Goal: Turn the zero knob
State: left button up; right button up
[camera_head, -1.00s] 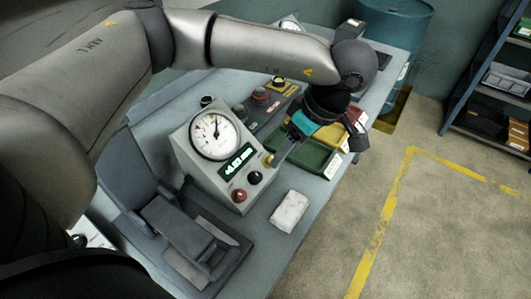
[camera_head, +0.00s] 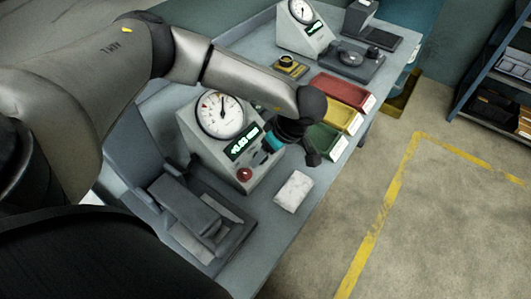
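The grey gauge box (camera_head: 192,130) stands on the bench at the middle. It has a white round dial (camera_head: 220,114) and a lit green display (camera_head: 243,144). A red knob or button (camera_head: 243,174) shows at the lower part of its sloped front. My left gripper (camera_head: 267,155) is at the right side of the front panel, close to the display. It hides the other knobs there, and I cannot make out whether its fingers touch or grip one. My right gripper is not in view.
A white block (camera_head: 293,190) lies in front of the box, and a grey fixture (camera_head: 190,210) stands to its left. Red (camera_head: 345,91), yellow (camera_head: 338,115) and green (camera_head: 322,142) bins line the right edge. A second gauge box (camera_head: 302,38) stands behind.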

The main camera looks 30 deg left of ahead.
pick_arm(q)
jog(key=shift+a+f, duration=0.1)
jog(key=shift+f, duration=0.15)
grip_shut()
dwell(0.4)
